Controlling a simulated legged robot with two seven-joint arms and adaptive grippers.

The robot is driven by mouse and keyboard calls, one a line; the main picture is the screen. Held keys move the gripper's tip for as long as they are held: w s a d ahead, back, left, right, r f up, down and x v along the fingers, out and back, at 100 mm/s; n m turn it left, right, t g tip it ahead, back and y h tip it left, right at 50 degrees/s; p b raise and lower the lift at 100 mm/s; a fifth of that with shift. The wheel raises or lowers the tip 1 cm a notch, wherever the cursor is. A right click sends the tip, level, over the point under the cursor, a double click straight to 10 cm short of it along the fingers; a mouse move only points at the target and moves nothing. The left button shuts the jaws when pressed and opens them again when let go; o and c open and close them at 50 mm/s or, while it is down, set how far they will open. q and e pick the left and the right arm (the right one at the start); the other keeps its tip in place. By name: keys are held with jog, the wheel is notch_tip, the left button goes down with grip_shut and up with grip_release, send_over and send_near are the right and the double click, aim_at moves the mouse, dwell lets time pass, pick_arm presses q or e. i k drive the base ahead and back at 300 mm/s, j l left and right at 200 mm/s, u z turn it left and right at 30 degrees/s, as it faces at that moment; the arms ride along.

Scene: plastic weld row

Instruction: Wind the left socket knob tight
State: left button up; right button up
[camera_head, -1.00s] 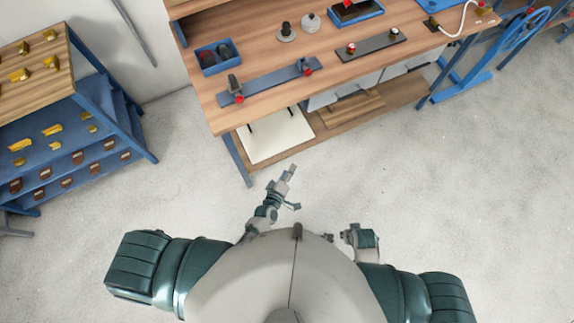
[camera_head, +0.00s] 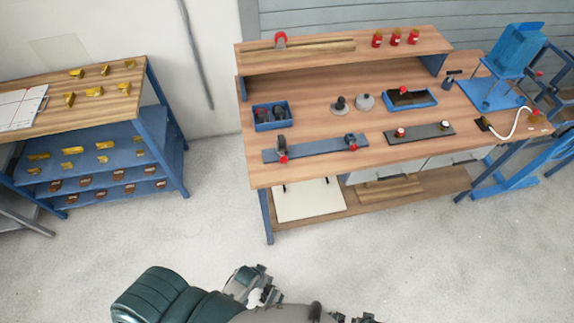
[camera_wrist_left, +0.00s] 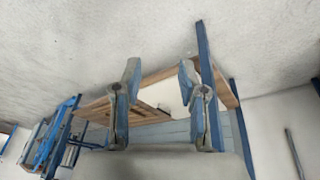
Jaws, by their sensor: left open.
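The right socket also has a red knob (camera_head: 354,143). How tight either knob is cannot be told. My left gripper (camera_head: 262,275) is in front of the bench, well short of it, touching nothing. The left wrist view shows its two fingers (camera_wrist_left: 160,75) apart and empty. My right gripper (camera_head: 355,318) shows only partly at the bottom edge.
The bench (camera_head: 315,95) bears a blue box (camera_head: 271,126), a dark strip with two knobs (camera_head: 418,132), a blue tray (camera_head: 408,107) and a raised shelf (camera_head: 345,58). A shelf rack (camera_head: 84,130) stands left. The floor (camera_head: 200,240) between me and the bench is clear.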

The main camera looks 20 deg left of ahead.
aim_at(285, 159)
jog(key=i+l+u, duration=0.3)
jog(key=i+l, duration=0.5)
jog(key=i, duration=0.15)
